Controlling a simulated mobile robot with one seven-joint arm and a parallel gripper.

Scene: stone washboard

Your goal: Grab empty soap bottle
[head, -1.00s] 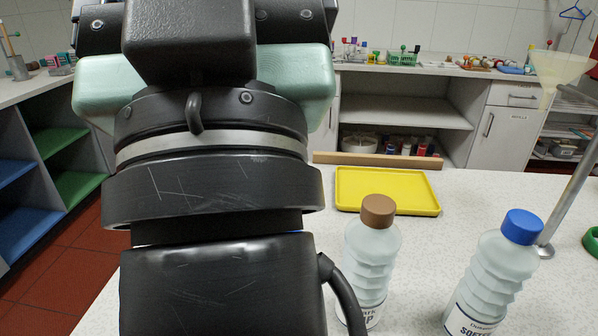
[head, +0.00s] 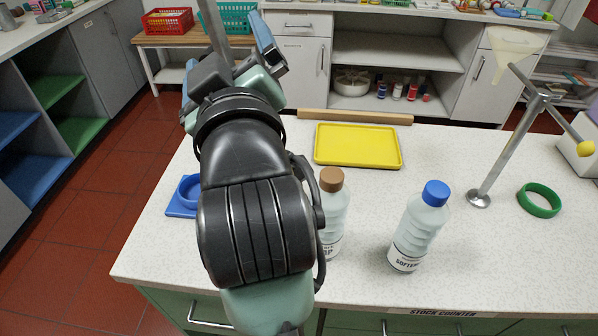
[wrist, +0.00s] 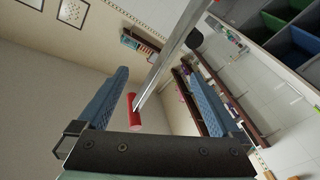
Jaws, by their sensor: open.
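A pale bottle with a brown cap (head: 332,208) stands upright on the counter in the head view. Its label ends in "P"; my arm hides its left part. A similar pale bottle with a blue cap (head: 416,232), labelled as softener, stands to its right. My gripper (head: 226,45) is raised beyond and left of both bottles, pointing away from them. In the wrist view its blue fingers (wrist: 155,72) are spread apart. A metal rod with a red end (wrist: 133,112) crosses between them; I cannot tell whether it touches. No bottle shows there.
A yellow tray (head: 357,163) lies behind the bottles. A metal stand (head: 508,140) with a funnel and a green ring (head: 539,212) are on the right. A blue object (head: 181,211) sits left of my arm. The front counter between bottles and edge is clear.

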